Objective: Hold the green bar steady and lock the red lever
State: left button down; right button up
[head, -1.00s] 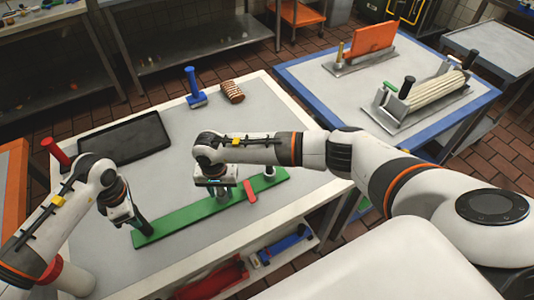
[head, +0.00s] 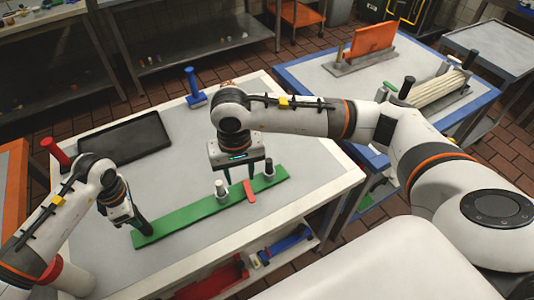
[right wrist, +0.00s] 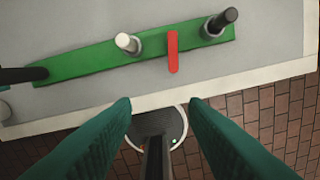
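The green bar (head: 182,221) lies on the grey table top. The red lever (head: 249,190) sits on it, sticking out over its near edge, between a white-topped post (head: 220,188) and a black-topped post (head: 268,168). In the right wrist view the red lever (right wrist: 172,52) lies crosswise to the green bar (right wrist: 85,60). My right gripper (head: 238,178) is open and empty; both fingers (right wrist: 160,106) show apart, clear of the lever. My left gripper (head: 142,226) is at the bar's left end; its finger gap is hidden.
A black tray (head: 125,138), a blue-handled tool (head: 194,88) and a red-topped handle (head: 56,151) are on the table. A blue-edged table (head: 320,78) with a roller device (head: 437,88) stands at the right. A shelf below holds red and blue items.

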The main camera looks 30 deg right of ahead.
pick_arm(q)
jog(key=r+p, duration=0.5)
jog(key=shift+w+r+p, duration=0.2)
jog(key=shift+p, duration=0.15)
jog(key=shift+s+r+p, duration=0.1)
jog(key=shift+r+p, duration=0.35)
jog(key=shift+r, duration=0.15)
pick_arm(e)
jog(key=s+d+r+n, duration=0.2)
jog(key=s+r, duration=0.4)
jog(key=r, duration=0.4)
jog(key=shift+d+r+n, duration=0.2)
jog(key=shift+d+n, duration=0.2)
jog(key=shift+d, duration=0.45)
pick_arm(q)
jog(key=shift+f, duration=0.1)
pick_arm(e)
jog(key=shift+w, duration=0.1)
